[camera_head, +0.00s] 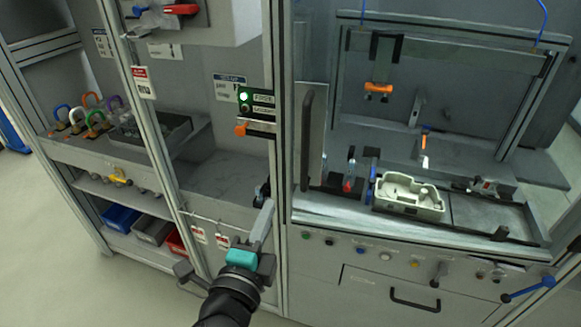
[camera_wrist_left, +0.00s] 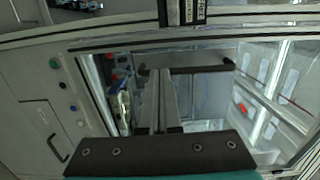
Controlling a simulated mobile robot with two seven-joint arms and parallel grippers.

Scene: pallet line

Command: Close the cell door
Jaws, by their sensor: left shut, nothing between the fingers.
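The cell door (camera_head: 314,130) is a clear, framed panel at the left side of the cell's opening in the head view, seen nearly edge-on. It carries a long dark upright handle (camera_head: 306,140). The cell stands open to its right. My left gripper (camera_head: 265,208) is shut and empty, below and left of the handle, in front of the post region. In the left wrist view, its fingers (camera_wrist_left: 157,90) point toward a dark bar handle (camera_wrist_left: 205,69) and overlap its left part; I cannot tell whether they touch. My right gripper is not in view.
A pale green tray-like part (camera_head: 410,197) sits on the cell's front bed. A button panel (camera_head: 385,256) and a blue lever (camera_head: 528,289) are below it. A lit green lamp box (camera_head: 256,108) is on the post. Shelves with padlocks and bins (camera_head: 120,218) stand left.

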